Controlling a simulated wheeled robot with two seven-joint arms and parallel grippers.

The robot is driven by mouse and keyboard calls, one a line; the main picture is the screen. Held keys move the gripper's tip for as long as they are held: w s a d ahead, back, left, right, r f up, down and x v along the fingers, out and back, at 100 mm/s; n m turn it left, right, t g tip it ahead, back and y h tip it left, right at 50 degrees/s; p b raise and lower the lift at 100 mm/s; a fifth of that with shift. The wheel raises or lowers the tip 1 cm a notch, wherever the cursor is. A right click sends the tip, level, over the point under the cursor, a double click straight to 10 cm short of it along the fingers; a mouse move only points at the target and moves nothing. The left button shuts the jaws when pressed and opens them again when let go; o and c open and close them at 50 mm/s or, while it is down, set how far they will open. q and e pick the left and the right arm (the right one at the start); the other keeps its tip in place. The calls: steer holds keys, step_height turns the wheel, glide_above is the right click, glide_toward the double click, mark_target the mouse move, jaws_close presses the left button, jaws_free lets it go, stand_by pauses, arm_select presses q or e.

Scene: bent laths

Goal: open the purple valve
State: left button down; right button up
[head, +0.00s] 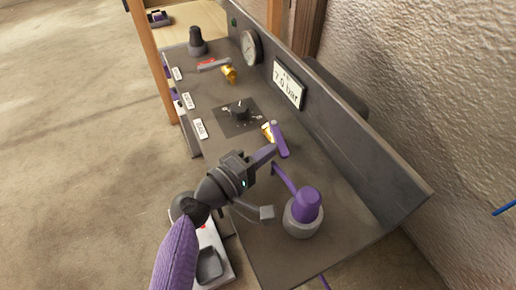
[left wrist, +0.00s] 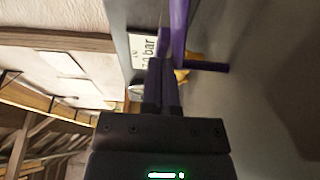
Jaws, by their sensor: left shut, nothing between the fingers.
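A brass valve body (head: 268,132) with a purple lever (head: 280,140) sits on the grey panel in the head view. The purple lever also shows in the left wrist view (left wrist: 178,32), close to the fingertips, with some brass (left wrist: 182,76) behind. My left gripper (head: 266,154) is shut and empty, its tips just short of the lever; I cannot tell whether they touch it. Its fingers (left wrist: 162,82) point at the lever in the left wrist view. My right gripper is not in view.
A purple cap (head: 307,204) on a round grey base stands near my left gripper, with a thin purple rod (head: 284,180). A black dial (head: 240,111), another brass fitting (head: 229,74), a gauge (head: 251,47) and a "7.0 bar" sign (head: 289,86) are farther along. A raised back wall (head: 350,140) bounds the panel.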

arm_select(q)
steer(key=shift+s+d, duration=0.2)
steer(key=shift+d, duration=0.7)
